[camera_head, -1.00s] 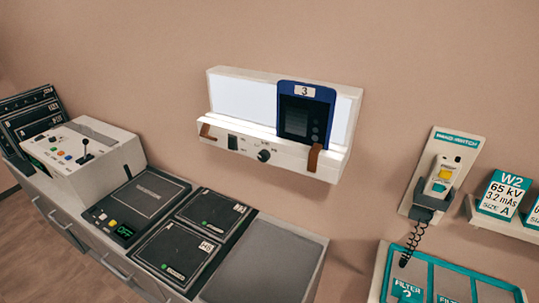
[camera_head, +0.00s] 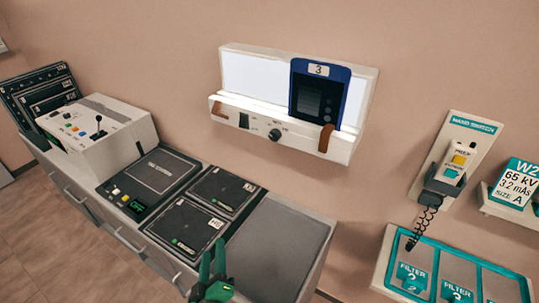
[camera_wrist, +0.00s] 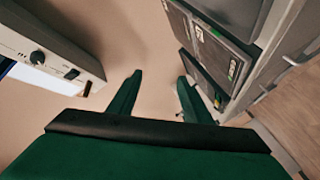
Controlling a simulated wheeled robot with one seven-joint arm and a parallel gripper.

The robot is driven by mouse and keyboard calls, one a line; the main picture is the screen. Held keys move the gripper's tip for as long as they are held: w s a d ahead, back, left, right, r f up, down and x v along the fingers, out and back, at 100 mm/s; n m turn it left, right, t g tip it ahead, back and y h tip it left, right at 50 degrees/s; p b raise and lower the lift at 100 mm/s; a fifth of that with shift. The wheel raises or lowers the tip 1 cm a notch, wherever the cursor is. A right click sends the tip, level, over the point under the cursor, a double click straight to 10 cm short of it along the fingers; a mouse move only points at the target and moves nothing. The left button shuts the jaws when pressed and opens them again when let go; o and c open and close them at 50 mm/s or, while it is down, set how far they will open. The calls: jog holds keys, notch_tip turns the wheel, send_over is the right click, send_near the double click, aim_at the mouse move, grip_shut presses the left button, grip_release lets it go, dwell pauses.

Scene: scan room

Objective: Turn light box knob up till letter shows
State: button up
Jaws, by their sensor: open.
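The white light box (camera_head: 240,110) hangs on the wall with its panel lit. A blue-framed film marked 3 (camera_head: 318,72) stands on its ledge and covers part of the panel; the film is dark and I can make out no letter. The round black knob (camera_head: 275,134) is on the front strip, right of a black switch (camera_head: 243,121). In the wrist view the knob (camera_wrist: 37,57) shows at the upper left. My green gripper (camera_head: 213,270) is open and empty, low in front of the counter, well below the knob; it also shows in the wrist view (camera_wrist: 160,80).
A counter below holds black cassettes (camera_head: 183,227), a control console (camera_head: 100,135) and a panel with a green display. A hand switch (camera_head: 452,165) on a coiled cord and a filter rack (camera_head: 390,262) are on the right wall. The wall below the light box is clear.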

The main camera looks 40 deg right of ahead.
jog(key=w+d+r+m+g+h, duration=0.1)
jog(key=w+d+r+h, duration=0.1)
jog(key=d+r+h, duration=0.3)
jog(key=w+d+r+m+g, duration=0.1)
jog(key=w+d+r, duration=0.2)
jog(key=r, duration=0.4)
jog(key=m+g+h, duration=0.4)
jog(key=m+g, duration=0.1)
send_near(273, 137)
jog(key=x, duration=0.8)
jog(key=shift+w, duration=0.25)
jog(key=shift+s+d, duration=0.15)
jog(key=shift+s, duration=0.1)
jog(key=c, duration=0.8)
jog(key=shift+c, duration=1.3)
